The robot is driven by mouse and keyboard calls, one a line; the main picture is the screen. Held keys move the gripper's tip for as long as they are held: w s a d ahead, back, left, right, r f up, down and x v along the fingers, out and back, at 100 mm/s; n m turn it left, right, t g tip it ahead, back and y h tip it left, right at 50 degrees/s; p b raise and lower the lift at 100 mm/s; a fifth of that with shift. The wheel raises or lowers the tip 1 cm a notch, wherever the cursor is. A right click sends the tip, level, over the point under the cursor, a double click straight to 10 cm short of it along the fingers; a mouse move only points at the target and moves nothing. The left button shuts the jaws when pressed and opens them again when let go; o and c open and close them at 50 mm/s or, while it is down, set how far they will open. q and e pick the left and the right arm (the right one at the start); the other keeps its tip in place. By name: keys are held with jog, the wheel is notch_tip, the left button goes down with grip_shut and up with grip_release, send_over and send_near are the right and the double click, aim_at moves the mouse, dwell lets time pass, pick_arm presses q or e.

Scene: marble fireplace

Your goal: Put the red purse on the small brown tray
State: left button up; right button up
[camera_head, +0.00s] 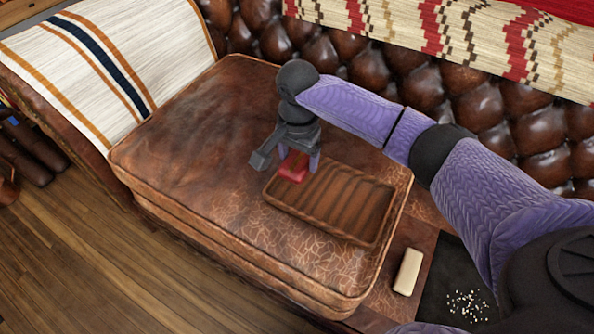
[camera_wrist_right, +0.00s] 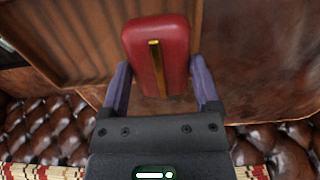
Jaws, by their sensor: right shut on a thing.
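The red purse (camera_head: 294,167) is at the left end of the small brown tray (camera_head: 340,204) in the head view. In the right wrist view the purse (camera_wrist_right: 158,50) shows its gold strip, between the two purple fingers. My right gripper (camera_head: 298,160) is shut on the purse from above. The tray (camera_wrist_right: 70,40) lies beside and under the purse in the wrist view; I cannot tell whether the purse touches it. The tray rests on the brown leather seat cushion (camera_head: 200,150). My left gripper is not in view.
A cream block (camera_head: 408,271) lies right of the cushion's front corner, next to a dark mat with white bits (camera_head: 465,305). A striped cloth (camera_head: 95,75) covers the left armrest. The tufted backrest (camera_head: 430,85) stands behind. The cushion's left half is clear.

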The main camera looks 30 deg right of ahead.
aim_at(298, 170)
notch_tip(298, 170, down, 5)
jog(key=shift+r+b, duration=0.1)
jog(key=shift+b, duration=1.1)
jog(key=shift+r, duration=0.25)
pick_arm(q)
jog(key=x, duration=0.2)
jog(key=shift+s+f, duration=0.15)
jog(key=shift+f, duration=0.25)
pick_arm(e)
jog(key=o, duration=1)
jog(key=shift+f, duration=0.1)
jog(key=shift+c, duration=0.2)
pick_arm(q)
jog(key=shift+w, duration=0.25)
pick_arm(e)
jog(key=shift+o, duration=0.8)
notch_tip(298, 170, up, 12)
jog(key=p, duration=0.8)
jog(key=shift+f, duration=0.25)
jog(key=shift+a+r+p, duration=0.1)
jog(key=shift+r+p, duration=0.4)
jog(key=shift+p, duration=0.05)
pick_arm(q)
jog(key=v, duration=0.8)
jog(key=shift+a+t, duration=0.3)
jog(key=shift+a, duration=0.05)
pick_arm(e)
jog(key=shift+f, duration=0.1)
